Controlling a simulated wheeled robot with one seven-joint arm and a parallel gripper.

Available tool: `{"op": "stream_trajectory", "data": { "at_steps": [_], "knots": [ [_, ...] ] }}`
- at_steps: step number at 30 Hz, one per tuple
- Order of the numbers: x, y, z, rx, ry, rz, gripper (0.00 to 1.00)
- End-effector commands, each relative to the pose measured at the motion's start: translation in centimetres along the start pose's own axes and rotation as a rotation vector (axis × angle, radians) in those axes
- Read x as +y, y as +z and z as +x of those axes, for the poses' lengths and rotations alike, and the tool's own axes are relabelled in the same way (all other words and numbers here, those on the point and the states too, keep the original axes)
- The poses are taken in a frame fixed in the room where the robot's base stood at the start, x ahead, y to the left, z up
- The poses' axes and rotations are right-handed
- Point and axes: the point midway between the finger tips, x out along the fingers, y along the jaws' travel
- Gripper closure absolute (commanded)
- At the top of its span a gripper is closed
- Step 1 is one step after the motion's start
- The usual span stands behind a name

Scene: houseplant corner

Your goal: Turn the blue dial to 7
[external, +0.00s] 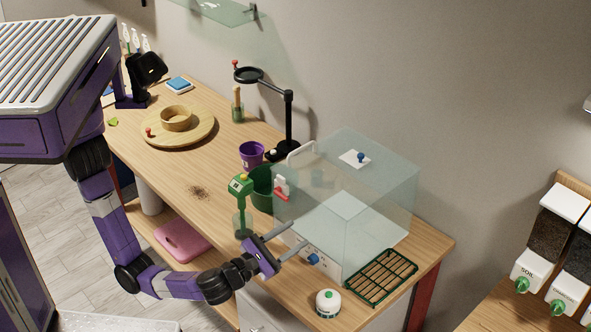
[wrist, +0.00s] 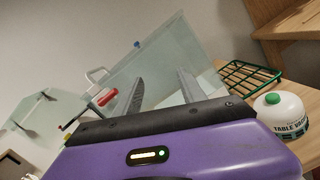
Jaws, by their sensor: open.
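A blue dial (external: 313,259) sits on a pale panel low on the front of a clear glass case (external: 350,195). Its numbers and pointer are too small to read. My gripper (external: 300,234) is open and empty, with its two fingers reaching toward the case front, just above and left of the dial. In the wrist view, the open fingers (wrist: 160,86) point at the case (wrist: 165,58); the front dial is not visible there. A second blue knob (external: 360,158) stands on a white plate on top of the case.

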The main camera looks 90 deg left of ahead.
Motion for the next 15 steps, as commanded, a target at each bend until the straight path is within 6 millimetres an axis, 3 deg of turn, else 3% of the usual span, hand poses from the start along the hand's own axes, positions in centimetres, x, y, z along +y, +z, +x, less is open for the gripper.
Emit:
{"op": "stream_trajectory", "data": {
  "at_steps": [3, 7, 11, 15],
  "knots": [
    [-3.2, -4.0, -0.2, 0.232, -0.053, -0.143, 0.52],
    [-5.0, -9.0, -1.5, 0.421, -0.068, -0.214, 0.52],
    [-4.9, -10.7, -2.2, 0.498, -0.043, -0.268, 0.52],
    [-4.9, -11.2, -1.3, 0.498, -0.035, -0.282, 0.52]
  ]
}}
